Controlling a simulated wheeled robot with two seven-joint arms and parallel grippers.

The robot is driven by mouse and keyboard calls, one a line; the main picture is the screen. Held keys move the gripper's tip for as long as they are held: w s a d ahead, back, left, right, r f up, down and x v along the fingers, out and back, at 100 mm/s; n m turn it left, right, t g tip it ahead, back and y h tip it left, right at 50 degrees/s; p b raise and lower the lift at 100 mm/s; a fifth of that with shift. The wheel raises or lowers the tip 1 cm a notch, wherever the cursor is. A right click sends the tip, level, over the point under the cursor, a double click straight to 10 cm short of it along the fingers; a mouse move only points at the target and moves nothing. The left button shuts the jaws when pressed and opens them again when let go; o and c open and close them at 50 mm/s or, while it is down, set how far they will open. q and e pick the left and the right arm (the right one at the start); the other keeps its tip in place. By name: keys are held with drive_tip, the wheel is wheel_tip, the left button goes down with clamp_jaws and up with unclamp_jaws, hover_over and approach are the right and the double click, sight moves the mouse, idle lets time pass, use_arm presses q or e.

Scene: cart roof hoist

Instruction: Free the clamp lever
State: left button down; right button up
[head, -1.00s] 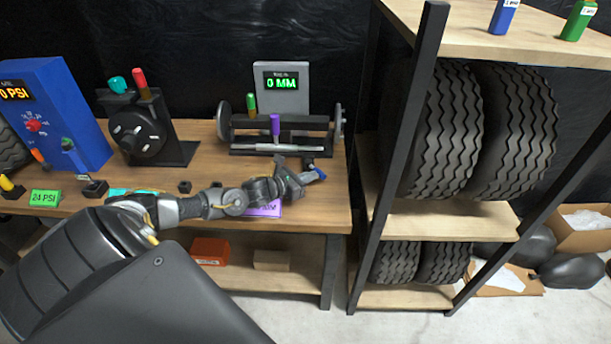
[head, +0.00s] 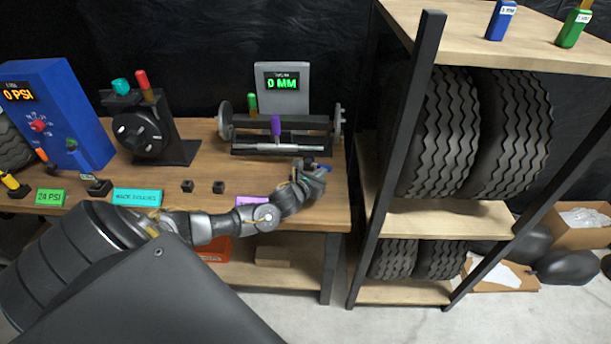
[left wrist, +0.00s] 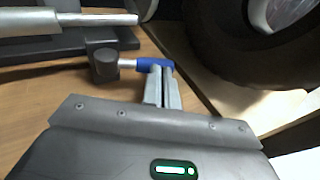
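A blue-handled lever, apparently the clamp lever, shows in the left wrist view (left wrist: 150,64). Its short metal rod ends at a black knob-like post (left wrist: 104,66) by the roller stand. In the head view the blue handle (head: 325,168) is mostly hidden behind my left gripper (head: 315,177), at the bench's right end. In the left wrist view the two left fingers (left wrist: 163,75) are close together, with their tips at the handle's free end. They seem to touch it, not straddle it. My right gripper is in neither view.
The roller stand (head: 285,148) with a purple lever (head: 276,126) and a 0 MM display (head: 281,82) stands behind my gripper. A tire shelf (head: 428,60) stands close at the right. Two small black blocks (head: 187,186) (head: 218,187) sit on the bench.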

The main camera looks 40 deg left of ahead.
use_arm(q)
drive_tip(key=shift+r, duration=0.1)
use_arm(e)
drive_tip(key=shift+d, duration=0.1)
